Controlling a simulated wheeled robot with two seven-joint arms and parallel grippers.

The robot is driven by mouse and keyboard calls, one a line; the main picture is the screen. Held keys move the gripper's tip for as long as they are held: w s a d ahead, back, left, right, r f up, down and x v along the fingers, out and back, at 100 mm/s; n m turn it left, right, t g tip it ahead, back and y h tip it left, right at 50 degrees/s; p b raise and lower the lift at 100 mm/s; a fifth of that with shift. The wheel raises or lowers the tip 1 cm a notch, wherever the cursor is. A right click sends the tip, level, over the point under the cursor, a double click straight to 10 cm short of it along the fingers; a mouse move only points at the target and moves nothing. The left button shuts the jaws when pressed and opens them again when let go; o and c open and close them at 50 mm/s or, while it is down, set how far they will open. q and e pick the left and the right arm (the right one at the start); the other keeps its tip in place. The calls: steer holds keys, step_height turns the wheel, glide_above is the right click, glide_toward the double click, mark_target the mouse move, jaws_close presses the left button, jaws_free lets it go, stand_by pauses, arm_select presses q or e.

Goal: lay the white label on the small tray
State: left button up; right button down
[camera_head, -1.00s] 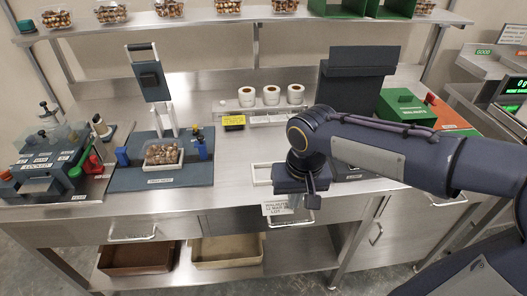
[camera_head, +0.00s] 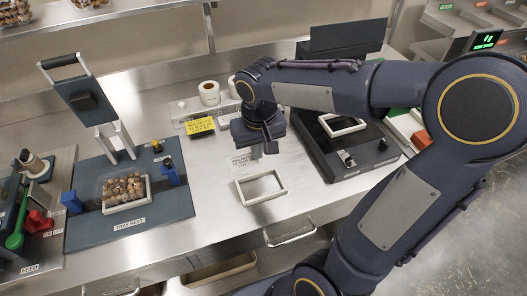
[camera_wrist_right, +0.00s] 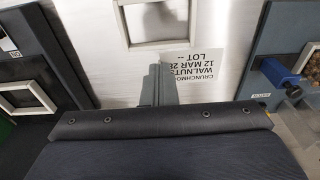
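The white label (camera_head: 243,162) hangs from my right gripper (camera_head: 262,148); its printed text, including "WALNUTS", shows in the right wrist view (camera_wrist_right: 200,66). The right gripper's fingers (camera_wrist_right: 157,84) look shut on the label's edge, and they hold it over the counter, beyond an empty white frame. A clear tray of brown nuts (camera_head: 124,187), seemingly the small tray, sits in a pale frame on the blue-grey tray nest (camera_head: 172,208) at the left. The label is to the right of this tray, apart from it. My left gripper is out of view.
The empty white frame (camera_head: 262,198) lies near the counter's front edge. A dark device (camera_head: 318,157) with another white frame stands to the right. Label rolls (camera_head: 208,93) and a yellow sign (camera_head: 199,127) stand behind. An upright lever press (camera_head: 87,98) rises behind the tray.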

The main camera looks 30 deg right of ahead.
steer(key=w+d+f, duration=0.2)
steer(key=d, duration=0.2)
steer(key=p, duration=0.1)
glide_above(271, 159)
steer(key=f, duration=0.5)
steer(key=shift+s+a+f, duration=0.1)
steer(key=shift+s+a, duration=0.2)
steer(key=shift+s, duration=0.05)
steer(key=shift+w+d+f, duration=0.1)
steer(key=shift+d+f, duration=0.05)
steer(key=shift+f, duration=0.85)
steer(key=shift+w+d+f, duration=0.1)
steer(key=shift+f, duration=0.85)
steer(key=shift+f, duration=0.15)
steer(key=c, duration=1.7)
jaws_free()
steer(key=shift+c, duration=0.2)
